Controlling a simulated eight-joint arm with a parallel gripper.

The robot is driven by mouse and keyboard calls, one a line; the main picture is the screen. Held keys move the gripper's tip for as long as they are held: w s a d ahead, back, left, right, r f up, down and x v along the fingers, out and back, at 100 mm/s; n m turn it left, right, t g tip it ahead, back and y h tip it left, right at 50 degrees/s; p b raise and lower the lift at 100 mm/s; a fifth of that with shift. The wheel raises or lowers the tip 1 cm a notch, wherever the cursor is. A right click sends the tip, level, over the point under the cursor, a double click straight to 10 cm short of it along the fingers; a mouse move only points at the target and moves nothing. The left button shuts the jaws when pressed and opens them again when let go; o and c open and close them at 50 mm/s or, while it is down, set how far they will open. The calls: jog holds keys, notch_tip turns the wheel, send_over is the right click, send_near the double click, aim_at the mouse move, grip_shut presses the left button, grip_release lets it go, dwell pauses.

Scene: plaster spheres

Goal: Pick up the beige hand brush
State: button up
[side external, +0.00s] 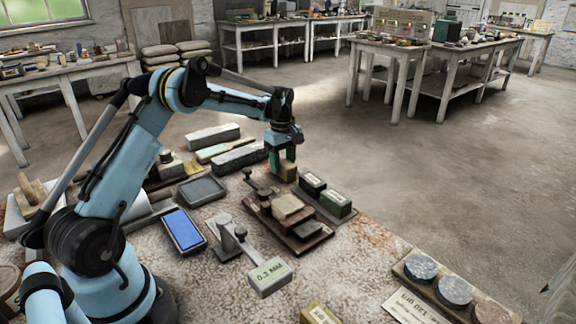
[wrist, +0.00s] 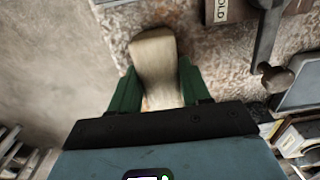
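A beige block-shaped thing with a rounded end, which looks like the beige hand brush (wrist: 154,55), lies between the fingers of my gripper (wrist: 158,75) in the wrist view. The two green fingers stand apart, one close along each side of it. I cannot tell whether they press on it. The rest of the brush is hidden there.
Long grey bars (side external: 238,158) lie to the left.

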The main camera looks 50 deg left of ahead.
aim_at(284, 161)
jog(key=c, duration=0.3)
jog(key=shift+r, duration=0.15)
jog(key=shift+r, duration=0.25)
jog(key=r, duration=0.3)
jog(key=shift+d+r, duration=0.25)
jog(key=shift+r, duration=0.15)
jog(key=s+d+r, duration=0.1)
jog(key=d+r, duration=0.5)
jog(key=d, duration=0.5)
jog(key=shift+s+r, duration=0.2)
jog(key=shift+s, duration=0.1)
jog(key=o, duration=0.4)
jog(key=shift+c, duration=1.3)
